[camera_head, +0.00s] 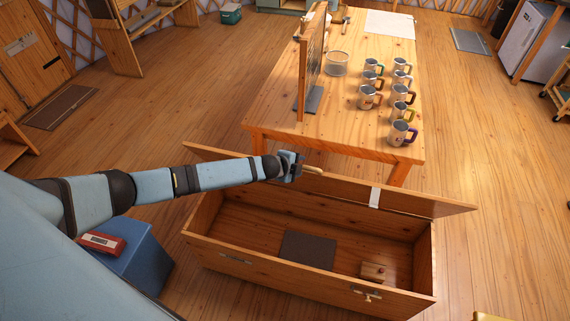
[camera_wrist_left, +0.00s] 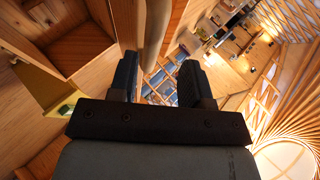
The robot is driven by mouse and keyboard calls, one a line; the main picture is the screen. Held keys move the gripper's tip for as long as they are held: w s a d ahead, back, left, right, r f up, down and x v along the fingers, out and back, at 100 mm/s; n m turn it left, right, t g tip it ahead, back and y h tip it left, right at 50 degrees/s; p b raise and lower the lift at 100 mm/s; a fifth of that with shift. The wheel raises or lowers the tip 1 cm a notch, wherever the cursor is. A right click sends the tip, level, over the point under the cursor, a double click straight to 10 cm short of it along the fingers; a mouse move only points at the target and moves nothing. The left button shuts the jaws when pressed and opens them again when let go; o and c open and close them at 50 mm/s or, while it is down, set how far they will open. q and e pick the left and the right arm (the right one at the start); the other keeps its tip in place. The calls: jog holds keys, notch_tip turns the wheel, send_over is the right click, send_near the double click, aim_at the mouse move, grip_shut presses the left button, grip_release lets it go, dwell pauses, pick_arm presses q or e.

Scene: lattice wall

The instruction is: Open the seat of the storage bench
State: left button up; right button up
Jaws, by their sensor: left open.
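The storage bench (camera_head: 228,262) is a long wooden box at the bottom centre of the head view, and its inside shows. Its seat (camera_head: 430,203) stands raised along the far long side. A pale wooden bar (camera_head: 313,170) sticks out by the seat's face. My left gripper (camera_head: 300,167) is at the seat, right beside this bar. In the left wrist view the gripper's dark fingers (camera_wrist_left: 158,78) are apart, and a wooden bar (camera_wrist_left: 156,30) runs up from between or just behind them; contact cannot be told. My right gripper is not in view.
Inside the bench are a dark flat panel (camera_head: 308,250) and a small wooden block (camera_head: 373,272). A table (camera_head: 345,125) with several mugs (camera_head: 399,133) stands close behind the raised seat. A blue box (camera_head: 145,265) stands left of the bench. Floor on the right (camera_head: 500,160) is clear.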

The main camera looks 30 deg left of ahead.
pick_arm(q)
jog(key=v, duration=0.9)
jog(key=shift+r, duration=0.35)
jog(key=shift+d, duration=0.15)
